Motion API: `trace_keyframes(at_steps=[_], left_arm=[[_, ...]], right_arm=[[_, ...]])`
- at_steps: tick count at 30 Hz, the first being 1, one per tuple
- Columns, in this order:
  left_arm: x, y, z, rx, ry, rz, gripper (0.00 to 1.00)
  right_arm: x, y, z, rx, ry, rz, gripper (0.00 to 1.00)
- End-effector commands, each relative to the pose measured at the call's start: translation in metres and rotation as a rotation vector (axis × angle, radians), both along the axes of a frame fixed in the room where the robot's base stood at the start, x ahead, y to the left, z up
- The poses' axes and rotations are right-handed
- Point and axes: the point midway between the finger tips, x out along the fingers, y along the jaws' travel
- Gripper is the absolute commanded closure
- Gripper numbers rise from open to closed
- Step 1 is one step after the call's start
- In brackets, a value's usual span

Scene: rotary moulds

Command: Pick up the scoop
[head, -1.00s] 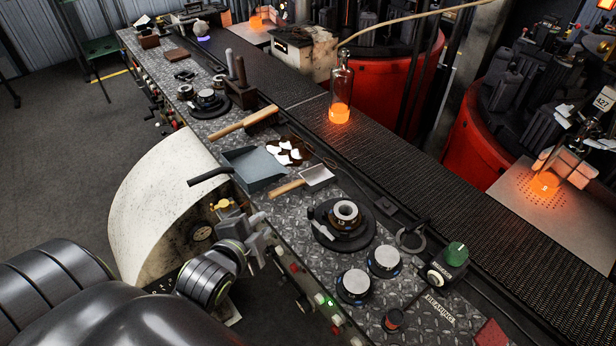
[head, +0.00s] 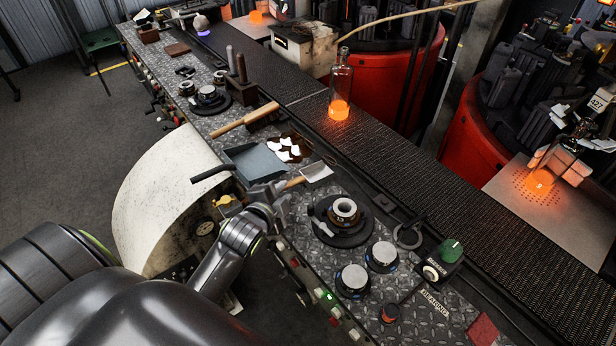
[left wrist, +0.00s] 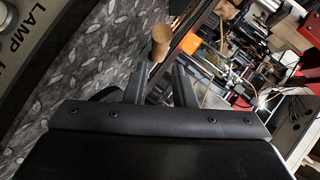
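The scoop is a small metal pan (head: 317,172) with a wooden handle (head: 294,182), lying on the diamond-plate bench in the head view. My left gripper (head: 277,192) is at the near end of that handle and hides part of it. In the left wrist view my left gripper (left wrist: 162,76) has its two fingers apart, with a gap between them. The round end of a wooden handle (left wrist: 160,42) shows just beyond the fingertips. I cannot tell whether the fingers touch it. My right gripper is not in view.
A dark dustpan (head: 258,165) lies just left of the scoop, beside white shards (head: 284,150). A wooden-handled brush (head: 245,120) lies farther back. A round mould fitting (head: 342,215) stands to the right. A glowing bottle (head: 340,95) stands on the conveyor (head: 420,170) behind.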

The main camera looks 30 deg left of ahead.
Motion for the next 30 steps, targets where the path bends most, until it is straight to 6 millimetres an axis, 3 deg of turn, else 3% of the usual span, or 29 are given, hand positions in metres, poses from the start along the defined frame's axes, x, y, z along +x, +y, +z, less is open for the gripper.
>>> trace_keyframes(at_steps=[7, 18, 28, 30], left_arm=[[0.011, 0.002, -0.004, 0.001, 0.001, 0.000, 0.77], [0.045, 0.009, -0.022, 0.001, 0.001, 0.000, 0.77], [0.049, 0.009, -0.025, 0.001, 0.000, 0.000, 0.77], [0.049, 0.009, -0.025, 0.001, 0.000, 0.000, 0.83]], right_arm=[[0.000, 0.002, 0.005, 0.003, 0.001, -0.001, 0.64], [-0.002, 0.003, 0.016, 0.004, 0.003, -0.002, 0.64], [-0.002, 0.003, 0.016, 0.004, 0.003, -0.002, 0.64], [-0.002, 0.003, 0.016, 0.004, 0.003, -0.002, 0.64]])
